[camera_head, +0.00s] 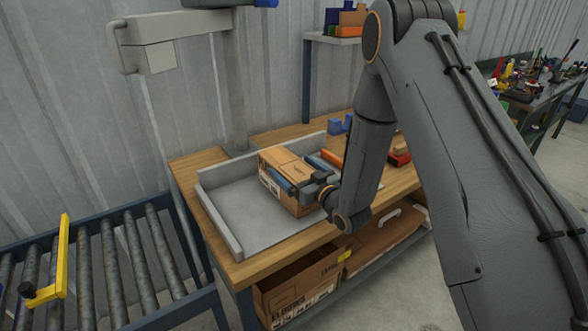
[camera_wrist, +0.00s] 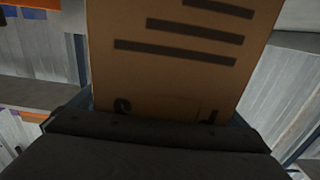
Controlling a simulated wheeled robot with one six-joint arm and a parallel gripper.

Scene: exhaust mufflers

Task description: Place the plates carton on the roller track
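The brown plates carton (camera_head: 275,160) is at the grey tray (camera_head: 222,204) on the wooden bench. I cannot tell whether its underside touches the tray. My gripper (camera_head: 302,173) reaches it from the right, with a blue finger along each side of the carton, and looks shut on it. In the wrist view the carton's printed face (camera_wrist: 180,60) fills the middle between the fingers, close to the palm. The roller track (camera_head: 110,265), with grey rollers in a blue frame, is at the lower left, and its visible rollers are bare.
A yellow bar (camera_head: 62,258) stands over the track's left part. The tray has raised rims. An open carton (camera_head: 300,285) sits on the shelf below the bench. A grey post (camera_head: 232,95) stands behind the tray. Red and blue items lie to the right of the tray.

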